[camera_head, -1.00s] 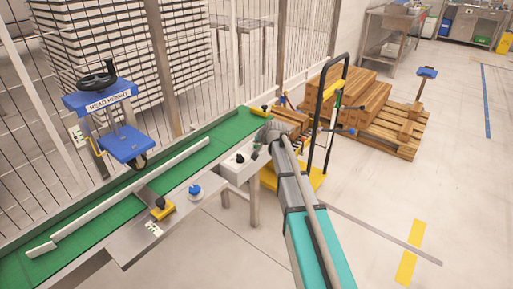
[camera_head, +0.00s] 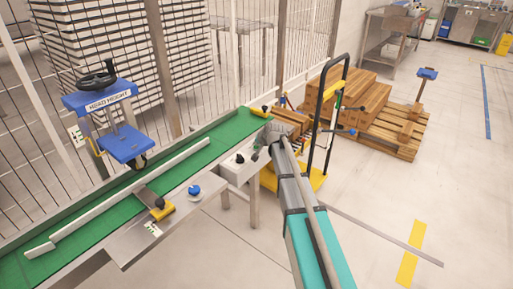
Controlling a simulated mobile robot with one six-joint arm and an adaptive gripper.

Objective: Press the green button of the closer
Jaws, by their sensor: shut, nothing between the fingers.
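The closer is a machine with a blue head (camera_head: 101,96) marked HEAD HEIGHT and a black handwheel, above a green conveyor belt (camera_head: 88,207). A small pale switch panel (camera_head: 76,136) is on its left side; its buttons are too small to read. A pale box (camera_head: 236,168) with a dark knob is at the conveyor's near side, beside my gripper. I cannot make out a green button on it. My gripper (camera_head: 256,153) is at the far end of my arm, small and partly hidden by the wrist, and looks shut and empty. I cannot tell whether it touches the box.
A steel side table (camera_head: 130,243) carries a yellow-and-black device (camera_head: 160,209) and a blue knob (camera_head: 194,191). A wire fence runs behind the conveyor. The floor at right is clear.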

